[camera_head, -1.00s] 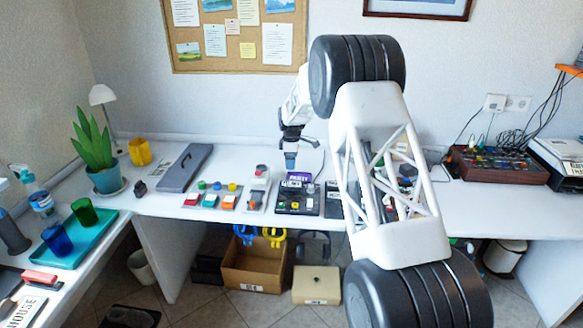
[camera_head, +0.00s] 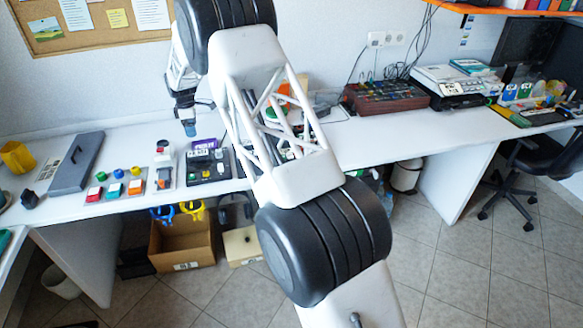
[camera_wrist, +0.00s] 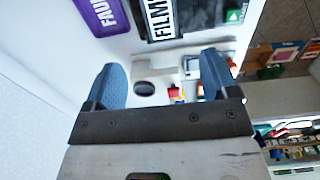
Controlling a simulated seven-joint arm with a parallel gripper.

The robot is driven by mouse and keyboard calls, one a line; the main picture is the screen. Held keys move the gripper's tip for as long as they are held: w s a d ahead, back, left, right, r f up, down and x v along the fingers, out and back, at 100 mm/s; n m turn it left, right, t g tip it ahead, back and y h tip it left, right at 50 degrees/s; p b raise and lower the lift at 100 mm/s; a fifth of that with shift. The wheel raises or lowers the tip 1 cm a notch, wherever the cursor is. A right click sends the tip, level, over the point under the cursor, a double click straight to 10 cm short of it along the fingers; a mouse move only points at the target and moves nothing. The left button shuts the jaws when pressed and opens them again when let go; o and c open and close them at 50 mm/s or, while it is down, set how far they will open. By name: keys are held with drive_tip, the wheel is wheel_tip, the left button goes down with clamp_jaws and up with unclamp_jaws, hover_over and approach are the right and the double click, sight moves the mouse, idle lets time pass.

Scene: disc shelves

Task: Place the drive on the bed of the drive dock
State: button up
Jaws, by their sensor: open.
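My gripper (camera_head: 189,128) hangs above the back of the desk, left of a purple label plate (camera_head: 204,144). In the wrist view my gripper (camera_wrist: 165,80) has its two blue fingers wide apart with nothing between them. A black unit (camera_head: 208,166) with small coloured parts stands on the desk just in front of the purple plate. In the wrist view a black piece with a white "FILM" label (camera_wrist: 160,18) lies beyond the fingers, beside the purple plate reading "FAU…" (camera_wrist: 100,15). I cannot tell for sure which part is the drive or which unit is the dock.
A pale panel with an orange part (camera_head: 164,180) and a row of coloured buttons (camera_head: 115,189) stand left of the black unit. A long grey case (camera_head: 77,163) lies further left. A red-brown box with cables (camera_head: 386,104) stands right; the desk before it is clear.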

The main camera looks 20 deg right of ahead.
drive_tip(key=s+d+r+m, duration=0.2)
drive_tip(key=s+d+r, duration=0.35)
drive_tip(key=r, duration=0.25)
drive_tip(key=s+d+r+m, duration=0.2)
drive_tip(key=s+d+r, duration=0.2)
drive_tip(key=s+r, duration=0.25)
drive_tip(key=s+d+r+m, duration=0.2)
drive_tip(key=s+d+r, duration=0.15)
drive_tip(key=s, duration=0.35)
drive_tip(key=s+d+r+m+t, duration=0.1)
drive_tip(key=s+d+r, duration=0.25)
drive_tip(key=s, duration=0.25)
drive_tip(key=s+d+r+m, duration=0.2)
drive_tip(key=s+d+r, duration=0.1)
drive_tip(key=s+r, duration=0.3)
drive_tip(key=s+d+f+m, duration=0.1)
drive_tip(key=s+d+m, duration=0.2)
drive_tip(key=s, duration=1)
drive_tip(key=s+d+f+m+t, duration=0.1)
drive_tip(key=s+d+f+m, duration=0.1)
drive_tip(key=s, duration=1.1)
drive_tip(key=s+d+f+m, duration=0.1)
drive_tip(key=s+d+m, duration=0.3)
drive_tip(key=s, duration=0.9)
drive_tip(key=shift+s+d+f+t, duration=0.25)
drive_tip(key=shift+d+t, duration=0.05)
drive_tip(key=shift+d, duration=0.1)
